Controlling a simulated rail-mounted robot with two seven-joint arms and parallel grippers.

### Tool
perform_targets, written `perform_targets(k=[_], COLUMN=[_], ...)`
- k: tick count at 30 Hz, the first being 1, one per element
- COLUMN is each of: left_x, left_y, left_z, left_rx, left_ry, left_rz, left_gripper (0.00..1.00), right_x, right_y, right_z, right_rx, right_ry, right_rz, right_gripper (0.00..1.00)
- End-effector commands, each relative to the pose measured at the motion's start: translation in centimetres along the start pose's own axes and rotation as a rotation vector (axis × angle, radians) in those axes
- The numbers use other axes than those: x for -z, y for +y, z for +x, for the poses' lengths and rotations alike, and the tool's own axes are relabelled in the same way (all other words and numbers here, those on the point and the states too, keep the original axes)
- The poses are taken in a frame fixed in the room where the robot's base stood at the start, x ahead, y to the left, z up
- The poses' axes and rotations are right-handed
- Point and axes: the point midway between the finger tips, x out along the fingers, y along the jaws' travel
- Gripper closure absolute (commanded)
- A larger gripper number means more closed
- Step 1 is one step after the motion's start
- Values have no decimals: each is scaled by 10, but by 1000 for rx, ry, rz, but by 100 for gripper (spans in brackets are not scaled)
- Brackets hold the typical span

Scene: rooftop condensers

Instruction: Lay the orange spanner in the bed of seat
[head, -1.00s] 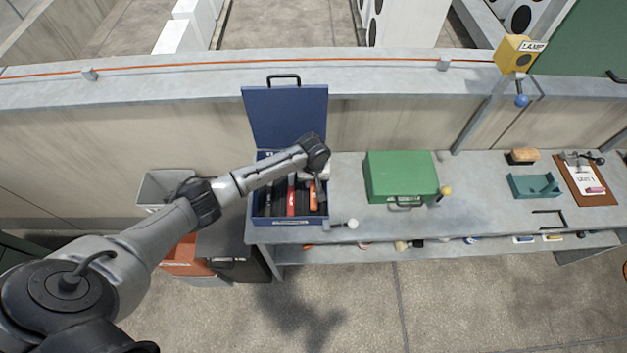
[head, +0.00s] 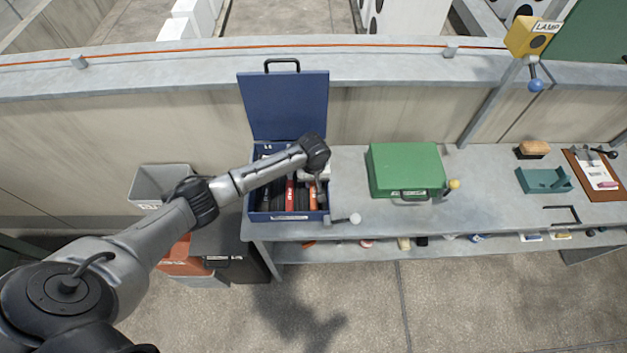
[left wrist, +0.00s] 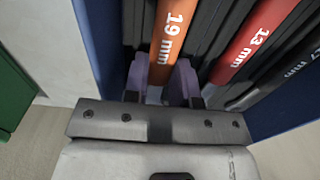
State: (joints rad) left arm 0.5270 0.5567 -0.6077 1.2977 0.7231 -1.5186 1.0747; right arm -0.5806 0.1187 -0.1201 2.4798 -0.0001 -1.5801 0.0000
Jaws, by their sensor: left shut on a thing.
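The orange spanner (head: 313,198) lies lengthwise at the right of the open blue toolbox (head: 285,217). In the left wrist view the spanner (left wrist: 172,45) is marked 19 mm. My left gripper (head: 321,188) points down into the box. Its purple fingers (left wrist: 161,86) are shut on the orange spanner, one on each side. A red spanner (head: 290,196) marked 13 mm lies beside it, among dark slots, and a dark spanner (left wrist: 300,68) lies beyond. I cannot tell whether the orange spanner rests fully on the bed. My right gripper is out of view.
The toolbox lid (head: 287,106) stands open behind. A green case (head: 405,170) is on the bench to the right. A teal holder (head: 543,181), a brush (head: 532,149) and a clipboard (head: 597,175) lie farther right.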

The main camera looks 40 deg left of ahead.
Motion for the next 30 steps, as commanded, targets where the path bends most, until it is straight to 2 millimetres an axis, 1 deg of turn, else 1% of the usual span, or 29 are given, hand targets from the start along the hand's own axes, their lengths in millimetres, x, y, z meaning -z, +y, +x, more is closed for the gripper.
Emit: perform_targets(k=[11, 30], left_x=[0, 0], left_y=[0, 0], left_z=[0, 7], left_rx=[-1, -1], left_ry=[0, 0], left_rz=[0, 0], left_gripper=[100, 100], right_x=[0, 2], right_y=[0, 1], right_z=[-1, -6], right_rx=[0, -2], right_ry=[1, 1], right_rz=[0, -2], right_gripper=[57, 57])
